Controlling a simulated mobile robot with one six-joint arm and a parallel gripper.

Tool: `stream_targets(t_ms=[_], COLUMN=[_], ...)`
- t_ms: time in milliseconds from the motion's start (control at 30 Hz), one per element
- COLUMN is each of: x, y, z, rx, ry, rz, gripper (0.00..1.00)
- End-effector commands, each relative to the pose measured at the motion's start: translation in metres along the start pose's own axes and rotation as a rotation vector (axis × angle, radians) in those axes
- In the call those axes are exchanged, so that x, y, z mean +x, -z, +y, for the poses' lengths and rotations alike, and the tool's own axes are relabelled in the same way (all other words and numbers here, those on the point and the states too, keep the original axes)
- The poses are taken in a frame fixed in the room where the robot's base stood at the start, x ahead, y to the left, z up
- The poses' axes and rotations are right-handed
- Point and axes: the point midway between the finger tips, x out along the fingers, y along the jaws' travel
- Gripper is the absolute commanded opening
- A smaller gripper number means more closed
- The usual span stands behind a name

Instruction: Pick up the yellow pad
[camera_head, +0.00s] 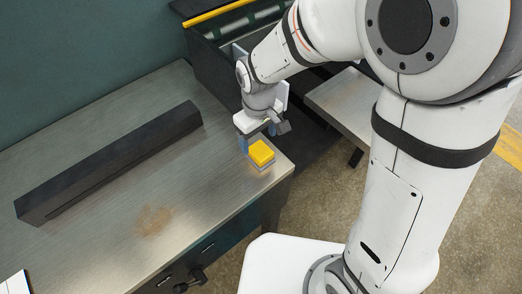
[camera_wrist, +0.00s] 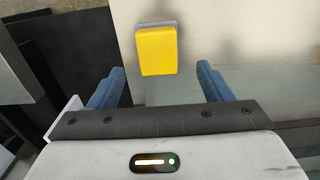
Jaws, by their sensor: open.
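The yellow pad (camera_head: 261,152) lies on a grey-blue piece (camera_head: 262,165) near the right corner of the metal table. In the wrist view the yellow pad (camera_wrist: 156,51) shows ahead of the fingers, a little left of the middle, with a grey edge behind it. My gripper (camera_head: 257,137) is above the table beside the pad. Its two blue fingers (camera_wrist: 160,78) are wide apart and nothing is between their tips. The pad is apart from both fingers in the wrist view.
A long black bar (camera_head: 110,165) lies across the metal table (camera_head: 190,200). A brown stain (camera_head: 153,221) marks the tabletop. A dark machine with a yellow strip (camera_head: 215,14) stands behind. Another grey surface (camera_head: 345,105) is at the right.

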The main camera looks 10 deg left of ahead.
Motion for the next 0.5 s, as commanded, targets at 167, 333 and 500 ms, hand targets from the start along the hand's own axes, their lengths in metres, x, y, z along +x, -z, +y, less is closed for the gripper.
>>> stream_targets(t_ms=[167, 333, 500], x=[0.022, 0.047, 0.058], y=[-0.002, -0.003, -0.002], z=[0.002, 0.003, 0.004], rx=[0.003, 0.004, 0.004], ry=[0.001, 0.001, 0.0], rz=[-0.005, -0.005, -0.001], gripper=[0.73, 0.73, 0.73])
